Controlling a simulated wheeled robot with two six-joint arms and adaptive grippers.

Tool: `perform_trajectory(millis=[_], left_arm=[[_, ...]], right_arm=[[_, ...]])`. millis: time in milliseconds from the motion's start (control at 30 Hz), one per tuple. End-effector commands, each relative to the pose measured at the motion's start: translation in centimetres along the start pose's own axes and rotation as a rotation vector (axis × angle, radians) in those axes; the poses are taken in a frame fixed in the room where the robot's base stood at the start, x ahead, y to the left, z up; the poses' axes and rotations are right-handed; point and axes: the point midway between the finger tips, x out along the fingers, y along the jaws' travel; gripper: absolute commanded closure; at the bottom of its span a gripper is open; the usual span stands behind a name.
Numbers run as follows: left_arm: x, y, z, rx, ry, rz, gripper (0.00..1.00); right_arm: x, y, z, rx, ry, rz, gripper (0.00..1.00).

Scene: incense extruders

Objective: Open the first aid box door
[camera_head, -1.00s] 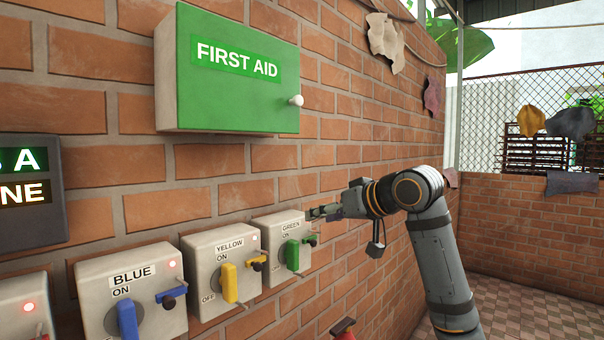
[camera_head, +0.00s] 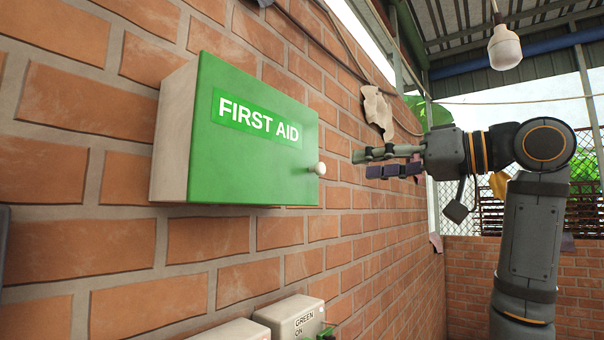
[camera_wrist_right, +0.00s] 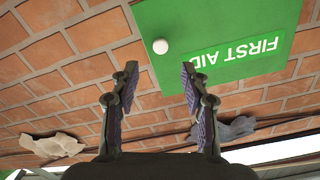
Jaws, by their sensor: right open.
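The first aid box (camera_head: 262,160) hangs on the brick wall in the head view. Its green door (camera_head: 250,165) is shut, with a round white knob (camera_head: 319,169) at its right edge. My right gripper (camera_head: 362,163) is open and empty, to the right of the knob and apart from it. In the right wrist view the knob (camera_wrist_right: 160,46) shows ahead, between the lines of the two open fingers (camera_wrist_right: 152,82), beyond their tips. The door (camera_wrist_right: 225,35) fills the upper right there. My left gripper is not in view.
A pale cloth (camera_head: 377,112) hangs on the wall behind my gripper. A lamp bulb (camera_head: 504,48) hangs at the upper right. The space in front of the door looks clear.

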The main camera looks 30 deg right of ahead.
Motion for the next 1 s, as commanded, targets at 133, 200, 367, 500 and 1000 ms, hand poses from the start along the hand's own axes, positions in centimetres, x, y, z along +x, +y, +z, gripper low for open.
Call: perform_trajectory(millis=[133, 200, 367, 500, 1000], left_arm=[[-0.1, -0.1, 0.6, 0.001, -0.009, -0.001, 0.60], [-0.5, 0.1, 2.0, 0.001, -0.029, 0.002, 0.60], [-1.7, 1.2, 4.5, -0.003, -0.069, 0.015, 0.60], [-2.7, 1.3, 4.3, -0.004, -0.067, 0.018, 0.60], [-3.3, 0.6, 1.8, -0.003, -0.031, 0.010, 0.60]], right_arm=[[0.2, 0.0, -0.1, 0.001, 0.001, -0.001, 0.54], [0.9, -0.1, -0.2, 0.001, -0.001, -0.001, 0.54], [4.2, -0.1, -0.3, 0.001, -0.004, -0.002, 0.54], [7.2, -0.1, -0.3, 0.002, -0.004, -0.002, 0.54], [10.5, 0.0, 0.0, 0.000, 0.000, 0.001, 0.54]])
